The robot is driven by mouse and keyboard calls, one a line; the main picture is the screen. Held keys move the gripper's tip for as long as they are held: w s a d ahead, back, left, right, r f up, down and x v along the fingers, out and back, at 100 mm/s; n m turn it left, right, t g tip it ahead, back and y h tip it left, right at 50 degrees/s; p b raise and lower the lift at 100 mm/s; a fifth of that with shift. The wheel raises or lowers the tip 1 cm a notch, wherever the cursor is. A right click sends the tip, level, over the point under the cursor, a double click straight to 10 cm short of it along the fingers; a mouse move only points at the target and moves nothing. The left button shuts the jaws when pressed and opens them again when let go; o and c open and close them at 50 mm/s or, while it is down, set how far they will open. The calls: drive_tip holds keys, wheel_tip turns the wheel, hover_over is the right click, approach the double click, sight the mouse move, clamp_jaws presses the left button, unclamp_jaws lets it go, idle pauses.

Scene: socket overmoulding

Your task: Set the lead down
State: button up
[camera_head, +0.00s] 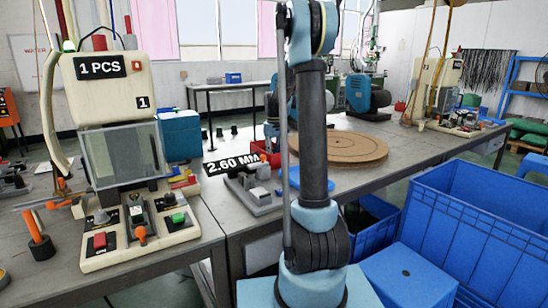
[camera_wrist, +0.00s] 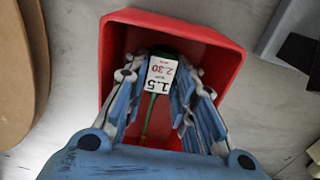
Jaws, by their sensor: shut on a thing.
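In the wrist view my gripper (camera_wrist: 163,80) reaches down into a red bin (camera_wrist: 228,50). Its blue-and-grey fingers are shut on the lead (camera_wrist: 147,118), which has a dark end and a thin green cable running toward the palm. A white label reading 1.5 and 2.30 shows between the fingers. Whether the lead touches the bin floor I cannot tell. In the head view a red bin (camera_head: 258,151) shows on the bench, partly behind my arm; the gripper and lead are hidden there.
A round brown board (camera_head: 352,147) lies right of my arm on the bench. A grey fixture (camera_head: 252,192) is near the bench's front edge. A moulding machine (camera_head: 112,90) stands at left. Blue crates (camera_head: 480,215) stand on the right, below bench height.

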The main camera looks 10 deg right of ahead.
drive_tip(key=shift+f, duration=0.2)
drive_tip(key=o, duration=1)
drive_tip(key=shift+o, duration=0.2)
drive_tip(key=shift+r, duration=0.15)
wheel_tip(320, 180, up, 12)
drive_tip(key=shift+s, duration=0.1)
